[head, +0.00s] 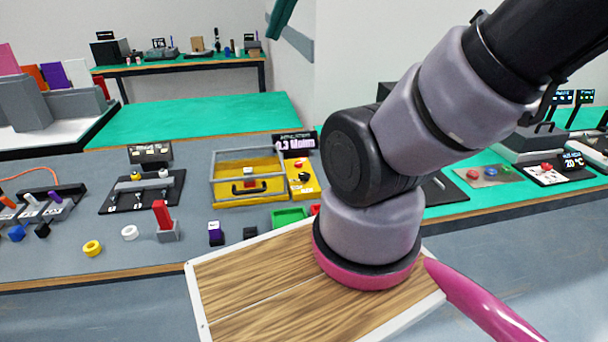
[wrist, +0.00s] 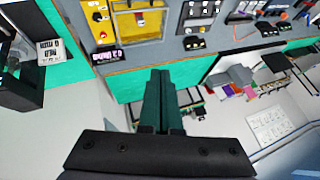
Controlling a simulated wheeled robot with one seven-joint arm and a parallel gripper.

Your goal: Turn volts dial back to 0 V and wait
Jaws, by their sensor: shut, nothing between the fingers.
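My gripper (wrist: 160,76) shows in the wrist view as two dark green fingers pressed together, with nothing between them. A dark green finger part (head: 282,18) also shows at the top of the head view, well above the bench. I cannot make out for certain which control is the volts dial. A yellow panel (head: 301,188) with a red and a black control stands beside a display (head: 295,142) that seems to read 0.3 M/min. The panel also shows at the upper left of the wrist view (wrist: 101,22). My gripper is apart from it and touches nothing visible.
A 20 °C display (head: 574,161) is at right. My arm covers part of the bench.

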